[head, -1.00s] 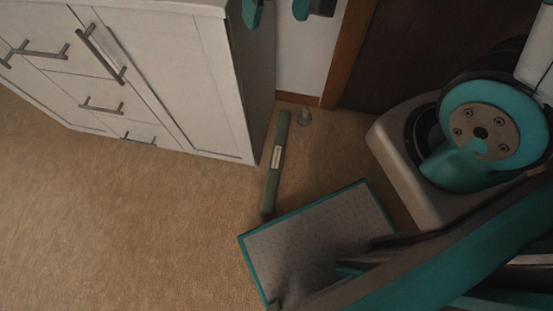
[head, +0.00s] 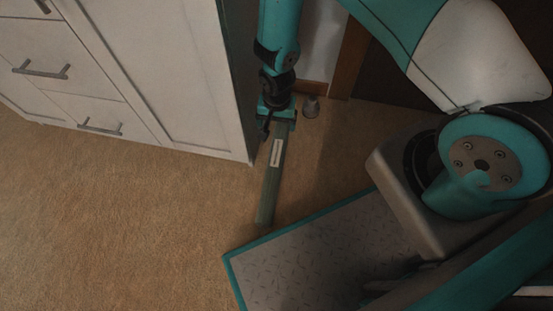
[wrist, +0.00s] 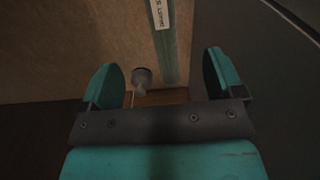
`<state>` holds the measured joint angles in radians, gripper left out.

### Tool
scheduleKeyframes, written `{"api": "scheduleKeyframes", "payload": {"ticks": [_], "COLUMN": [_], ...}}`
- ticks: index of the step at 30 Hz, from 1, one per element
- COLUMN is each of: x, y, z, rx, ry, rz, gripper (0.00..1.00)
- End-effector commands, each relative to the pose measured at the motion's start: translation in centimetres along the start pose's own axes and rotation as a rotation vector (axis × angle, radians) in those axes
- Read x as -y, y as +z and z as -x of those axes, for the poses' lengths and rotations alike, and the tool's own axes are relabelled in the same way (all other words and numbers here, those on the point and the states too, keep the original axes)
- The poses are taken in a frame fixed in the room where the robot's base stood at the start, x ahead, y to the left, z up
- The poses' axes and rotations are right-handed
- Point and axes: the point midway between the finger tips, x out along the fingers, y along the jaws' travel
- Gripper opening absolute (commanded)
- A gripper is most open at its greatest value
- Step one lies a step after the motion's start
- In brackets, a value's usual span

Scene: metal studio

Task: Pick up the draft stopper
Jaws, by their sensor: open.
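The draft stopper (head: 270,187) is a long green bar with a white label. It lies on the carpet beside the cabinet. In the wrist view the draft stopper (wrist: 169,55) runs from the top edge down to between the open fingers, nearer the right one. My gripper (head: 275,117) is over its far end in the head view, which hides that end. In the wrist view my gripper (wrist: 158,85) has its two teal fingers wide apart, with nothing held. I cannot tell how high the fingers are above the bar.
A white cabinet (head: 185,75) with a dark side stands close on the left. A small grey doorstop-like object (head: 311,107) is right of my gripper, and between the fingers in the wrist view (wrist: 143,78). A wooden door frame (head: 351,60) is behind. Open carpet (head: 120,220) lies at left.

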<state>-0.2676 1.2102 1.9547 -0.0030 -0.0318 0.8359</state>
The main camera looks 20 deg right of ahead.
Motion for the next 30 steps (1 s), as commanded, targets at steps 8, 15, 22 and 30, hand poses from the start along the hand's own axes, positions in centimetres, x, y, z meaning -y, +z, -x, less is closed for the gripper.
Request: {"api": "scheduleKeyframes", "payload": {"ticks": [8, 15, 22, 30], "x": [-0.3, -0.3, -0.3, -0.3], "y": [0.7, 0.6, 0.6, 0.5], "z": [-5.5, -11.2, -14.2, -15.7], "rx": [0.004, 0.004, 0.003, 0.003], "ry": [0.010, 0.009, 0.008, 0.008], "rz": [-0.027, -0.026, -0.025, -0.025], "gripper": [0.87, 0.87, 0.87, 0.87]}}
